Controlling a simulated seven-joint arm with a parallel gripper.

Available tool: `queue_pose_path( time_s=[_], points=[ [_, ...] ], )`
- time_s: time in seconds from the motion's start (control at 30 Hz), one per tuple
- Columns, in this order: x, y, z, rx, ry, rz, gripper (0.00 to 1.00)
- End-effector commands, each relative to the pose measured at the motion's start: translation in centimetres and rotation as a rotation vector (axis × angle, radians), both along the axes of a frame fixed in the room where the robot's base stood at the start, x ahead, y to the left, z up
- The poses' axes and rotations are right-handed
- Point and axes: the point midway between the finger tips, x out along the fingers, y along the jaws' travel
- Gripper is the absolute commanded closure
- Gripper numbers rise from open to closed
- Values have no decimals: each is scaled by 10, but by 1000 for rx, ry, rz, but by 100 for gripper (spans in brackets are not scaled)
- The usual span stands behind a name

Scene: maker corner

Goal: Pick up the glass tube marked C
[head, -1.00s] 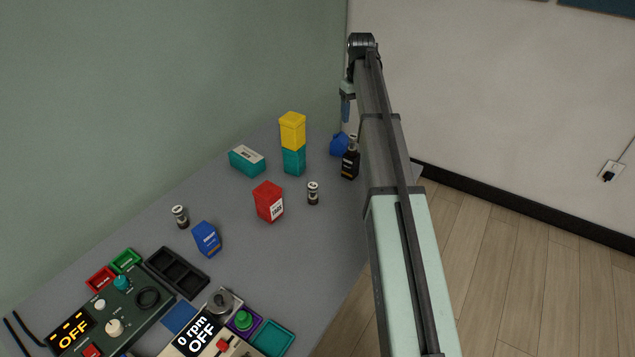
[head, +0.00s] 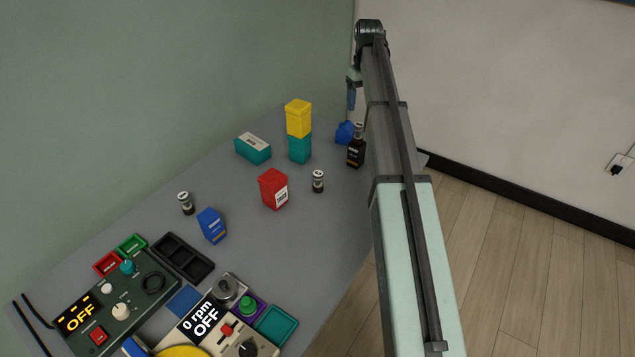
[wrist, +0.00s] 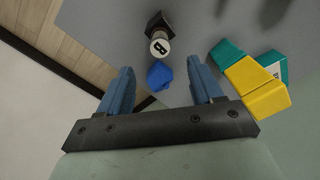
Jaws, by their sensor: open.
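Two small glass tubes with dark ends stand on the grey table in the head view, one at left (head: 186,203) and one near the red box (head: 318,181). Their marks are too small to read there. A third tube (wrist: 160,45) shows a pale top marked B in the wrist view. It appears on or against a dark block, also seen in the head view (head: 356,155). I see no readable C. My gripper (wrist: 161,66) is open, with a blue lump between or beyond its blue fingers. In the head view my gripper (head: 351,97) hangs near the table's far end.
A yellow box (head: 298,118) sits on a teal one (head: 299,149). A teal carton (head: 253,148), red box (head: 273,188) and blue box (head: 211,225) stand nearby. A black tray (head: 182,257) and control units fill the near end. The wall borders the table's left side.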

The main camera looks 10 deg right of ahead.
Motion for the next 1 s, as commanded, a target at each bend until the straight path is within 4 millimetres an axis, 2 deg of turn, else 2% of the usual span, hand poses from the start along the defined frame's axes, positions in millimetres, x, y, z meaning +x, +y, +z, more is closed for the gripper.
queue_pose_path(
  time_s=[0.13, 0.23, 0.33, 0.4, 0.53, 0.7, 0.87, 1.0],
  points=[
    [1, 5, 0, 0, 0, 6, 35],
    [4, 24, -1, 1, 1, 30, 35],
    [7, 60, -6, 2, 6, 75, 35],
    [2, 92, -13, 2, 13, 115, 35],
    [-30, 145, -32, -2, 27, 181, 35],
    [-80, 188, -56, -37, 26, 242, 35],
    [-118, 204, -74, -84, -21, 195, 35],
    [-145, 198, -86, -127, -95, 50, 35]
  ],
)
